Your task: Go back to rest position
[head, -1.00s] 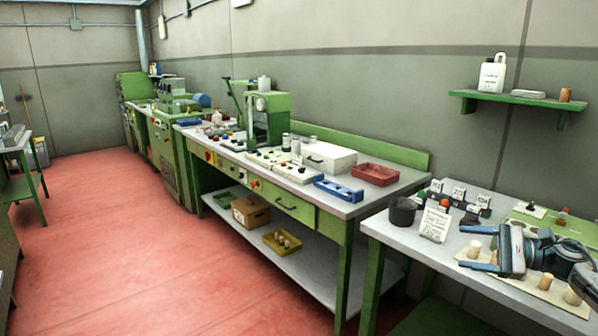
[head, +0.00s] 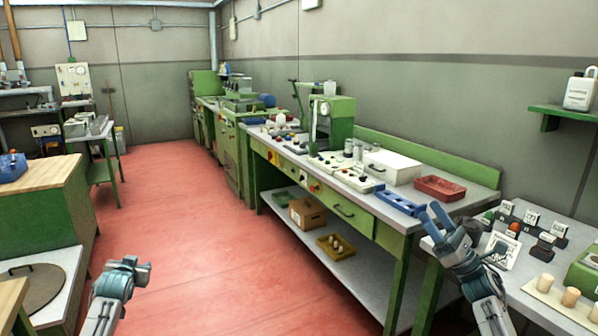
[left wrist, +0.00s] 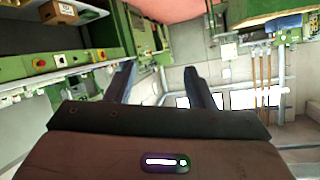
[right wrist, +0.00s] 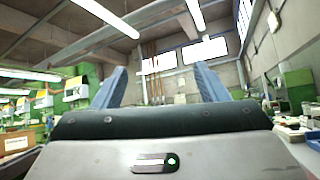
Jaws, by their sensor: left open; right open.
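My right gripper (head: 433,217) is raised in the head view, in front of the left end of the table with the corks. Its blue fingers are apart with nothing between them; the right wrist view shows the same empty fingers (right wrist: 157,88). My left gripper (head: 135,266) is low in the head view, over the red floor. The left wrist view shows its two fingers (left wrist: 159,82) apart and empty. Cork stoppers (head: 571,296) stand on the table at the lower right, apart from my right gripper.
A long green workbench (head: 410,219) runs along the right wall with machines, a red tray (head: 440,188) and a blue tray (head: 400,204). A wood-topped green cabinet (head: 40,225) stands at the left. The red floor (head: 190,200) between them is clear.

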